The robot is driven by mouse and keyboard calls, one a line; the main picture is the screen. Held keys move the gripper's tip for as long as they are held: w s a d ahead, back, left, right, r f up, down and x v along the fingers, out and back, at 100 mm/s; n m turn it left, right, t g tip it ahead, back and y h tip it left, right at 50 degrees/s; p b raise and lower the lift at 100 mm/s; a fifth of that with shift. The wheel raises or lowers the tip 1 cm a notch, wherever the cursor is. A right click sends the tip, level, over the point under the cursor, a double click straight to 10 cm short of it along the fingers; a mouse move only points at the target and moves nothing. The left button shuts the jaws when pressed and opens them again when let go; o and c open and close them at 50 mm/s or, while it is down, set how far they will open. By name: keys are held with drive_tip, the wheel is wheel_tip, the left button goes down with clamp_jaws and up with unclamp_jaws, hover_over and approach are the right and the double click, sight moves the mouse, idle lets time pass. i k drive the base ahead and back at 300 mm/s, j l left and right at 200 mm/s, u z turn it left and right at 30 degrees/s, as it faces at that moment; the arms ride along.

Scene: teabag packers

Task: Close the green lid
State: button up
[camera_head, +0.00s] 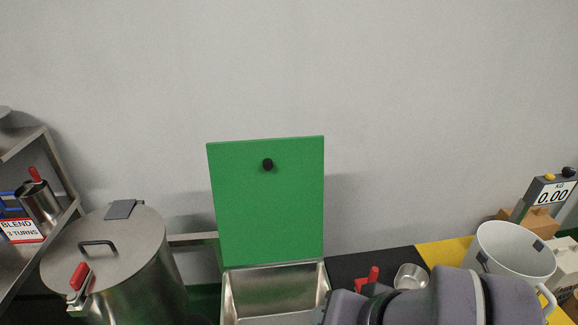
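The green lid (266,215) stands upright, open, at the back edge of a metal bin (275,278). A small black knob (268,164) sits near the top of the lid's face. The bin's open inside shows below the lid, and its front is cut off by the picture's bottom edge. My grey arm comes in at the bottom right, just right of the bin. My gripper's fingers are not seen, so I cannot tell where they are relative to the lid.
A large steel drum (107,240) with a red-handled clamp stands left of the bin. A metal shelf (62,190) is at far left. On the right are a small metal cup (411,276), a white bucket (514,252) and a scale display (551,192). A plain wall is behind.

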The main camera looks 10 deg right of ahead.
sight(269, 194)
drive_tip(key=j, duration=0.95)
drive_tip(key=i+j+u, duration=0.15)
drive_tip(key=j, duration=0.35)
drive_tip(key=i+j, duration=0.1)
drive_tip(key=j, duration=0.35)
drive_tip(key=i, duration=0.05)
